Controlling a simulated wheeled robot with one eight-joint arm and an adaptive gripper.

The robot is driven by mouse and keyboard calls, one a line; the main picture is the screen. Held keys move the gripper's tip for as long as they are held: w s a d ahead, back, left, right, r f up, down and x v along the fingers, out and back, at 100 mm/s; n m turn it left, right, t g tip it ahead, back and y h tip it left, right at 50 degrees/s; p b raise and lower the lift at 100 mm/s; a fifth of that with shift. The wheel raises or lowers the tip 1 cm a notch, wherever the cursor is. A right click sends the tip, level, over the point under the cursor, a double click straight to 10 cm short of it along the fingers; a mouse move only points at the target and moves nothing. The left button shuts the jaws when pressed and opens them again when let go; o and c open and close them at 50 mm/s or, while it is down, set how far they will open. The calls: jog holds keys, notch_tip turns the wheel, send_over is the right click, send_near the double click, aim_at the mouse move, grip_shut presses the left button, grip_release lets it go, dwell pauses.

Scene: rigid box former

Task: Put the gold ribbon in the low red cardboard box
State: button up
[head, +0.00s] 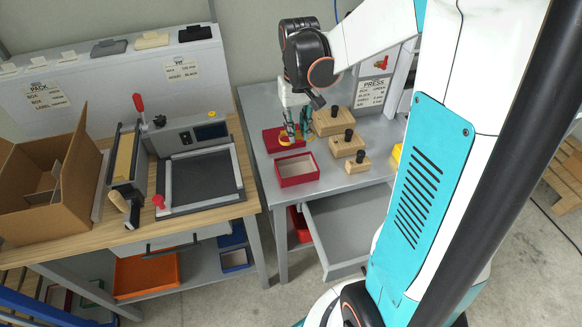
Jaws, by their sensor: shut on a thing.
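The low red cardboard box (297,181) stands open on the grey table, with a pale inside that looks empty. My gripper (291,140) points down just behind this box, over a flat red piece (271,141) on the table. It is shut on the gold ribbon (284,141), of which small yellow bits show at the fingertips. The fingers hide much of the ribbon. I cannot tell whether the ribbon touches the red piece or hangs just above it.
Several wooden blocks with black knobs (347,147) stand close to the right of the box. A press sign (372,92) is behind them. An open grey drawer (345,235) juts out below the table front. A wooden bench (205,213) with a sealer and an open brown carton (77,185) is at left.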

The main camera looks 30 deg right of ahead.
aim_at(296, 173)
notch_tip(296, 173, down, 15)
jog(key=b, duration=0.4)
jog(key=shift+r, duration=0.3)
jog(key=shift+o, duration=1.3)
jog(key=shift+f+b, duration=0.2)
jog(key=shift+b, duration=0.15)
jog(key=o, duration=0.4)
jog(key=shift+r, duration=0.1)
notch_tip(296, 173, up, 12)
jog(key=p, duration=0.4)
jog(key=shift+r, duration=0.15)
